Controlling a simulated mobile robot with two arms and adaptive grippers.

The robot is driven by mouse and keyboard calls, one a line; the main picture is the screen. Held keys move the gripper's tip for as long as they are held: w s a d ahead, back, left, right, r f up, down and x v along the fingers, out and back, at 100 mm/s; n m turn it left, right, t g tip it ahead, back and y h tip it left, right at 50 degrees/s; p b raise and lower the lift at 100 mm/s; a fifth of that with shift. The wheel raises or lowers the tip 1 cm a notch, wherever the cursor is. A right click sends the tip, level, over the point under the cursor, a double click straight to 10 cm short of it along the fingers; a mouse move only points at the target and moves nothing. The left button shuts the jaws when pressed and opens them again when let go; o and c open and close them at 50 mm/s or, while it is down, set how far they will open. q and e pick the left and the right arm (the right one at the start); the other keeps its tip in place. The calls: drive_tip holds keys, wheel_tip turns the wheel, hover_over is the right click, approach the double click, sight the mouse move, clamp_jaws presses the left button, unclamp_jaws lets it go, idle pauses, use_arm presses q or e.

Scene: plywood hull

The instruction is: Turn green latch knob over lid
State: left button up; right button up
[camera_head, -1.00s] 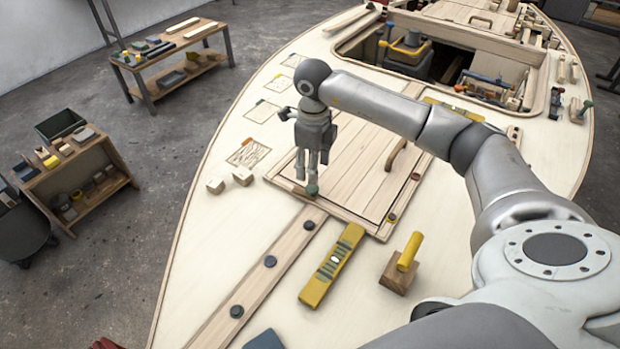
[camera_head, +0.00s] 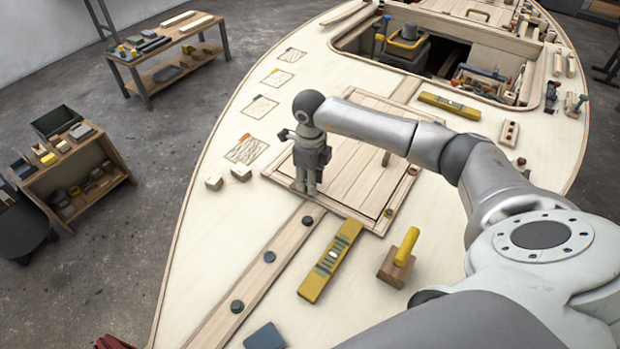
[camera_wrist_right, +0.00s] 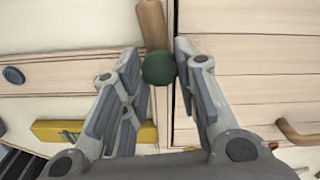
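My right gripper (camera_head: 306,190) points down at the near left corner of the pale wooden lid (camera_head: 365,165). In the right wrist view its fingers (camera_wrist_right: 157,55) are open, one on each side of the round green knob (camera_wrist_right: 158,68). The right finger is very close to the knob; I cannot tell whether it touches. A wooden latch bar (camera_wrist_right: 152,25) runs from the knob beside the seam along the lid's edge (camera_wrist_right: 245,65). In the head view the gripper hides the green knob. My left gripper is not in view.
A yellow level (camera_head: 331,262) and a wooden block with a yellow handle (camera_head: 400,258) lie on the deck near the lid. Small wood blocks (camera_head: 240,173) sit to the left. A wooden handle (camera_head: 386,158) stands up from the lid. An open hatch lies at the back.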

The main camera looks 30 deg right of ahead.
drive_tip(key=c, duration=0.4)
drive_tip(key=shift+m, duration=0.4)
drive_tip(key=m, duration=0.3)
drive_tip(key=shift+m+b, duration=0.4)
drive_tip(key=m, duration=1)
drive_tip(key=shift+m, duration=0.4)
drive_tip(key=m, duration=0.4)
drive_tip(key=shift+m, duration=0.3)
drive_tip(key=shift+o, duration=0.2)
drive_tip(key=shift+r, duration=0.1)
drive_tip(key=shift+c, duration=0.2)
